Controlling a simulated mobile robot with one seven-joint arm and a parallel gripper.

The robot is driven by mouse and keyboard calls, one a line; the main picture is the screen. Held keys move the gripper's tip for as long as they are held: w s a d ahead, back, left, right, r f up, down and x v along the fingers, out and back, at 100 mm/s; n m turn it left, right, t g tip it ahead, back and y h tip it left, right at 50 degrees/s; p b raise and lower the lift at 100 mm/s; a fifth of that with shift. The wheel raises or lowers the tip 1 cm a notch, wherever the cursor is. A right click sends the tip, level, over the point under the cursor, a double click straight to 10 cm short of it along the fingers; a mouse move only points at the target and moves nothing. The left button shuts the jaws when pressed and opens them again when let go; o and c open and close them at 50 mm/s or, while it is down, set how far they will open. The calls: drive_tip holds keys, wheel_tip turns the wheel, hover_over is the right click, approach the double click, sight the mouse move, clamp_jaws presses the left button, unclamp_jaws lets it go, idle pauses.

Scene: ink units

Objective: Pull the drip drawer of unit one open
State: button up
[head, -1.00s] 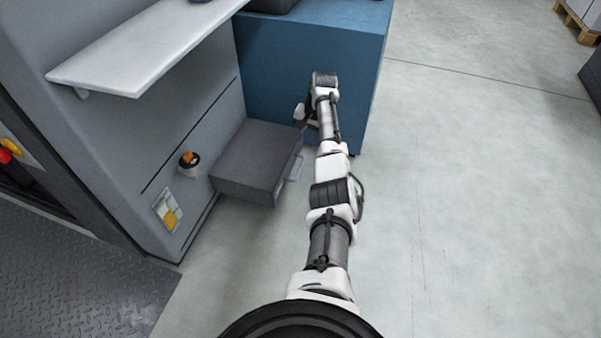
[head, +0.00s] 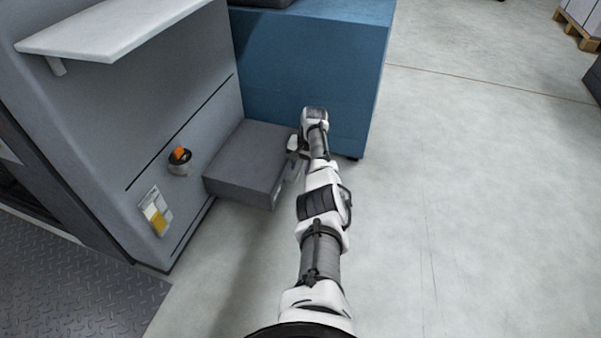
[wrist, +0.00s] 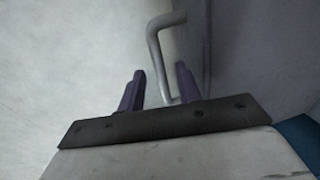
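The drip drawer (head: 245,165) is a dark grey box that stands out from the lower part of the grey unit (head: 205,90) in the head view. Its bar handle is on the right-hand front face. In the wrist view the pale bent handle (wrist: 154,55) runs down between the two purple fingers of my gripper (wrist: 160,70). The fingers are apart, with gaps visible beside the bar, so they do not look closed on it. In the head view my gripper (head: 295,150) is beside the drawer front, partly hidden by my wrist.
A blue cabinet (head: 310,65) stands just behind the drawer and my wrist. A white shelf (head: 115,28) juts out above. An orange-topped knob (head: 180,160) is on the unit's face. Open concrete floor (head: 480,200) lies to the right.

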drive_tip(key=shift+a+f, duration=0.1)
drive_tip(key=shift+f, duration=0.35)
clamp_jaws()
drive_tip(key=s+d+p, duration=0.2)
drive_tip(key=d, duration=0.5)
drive_tip(key=s+d+p, duration=0.3)
drive_tip(key=d, duration=0.5)
unclamp_jaws()
drive_tip(key=shift+w, duration=0.1)
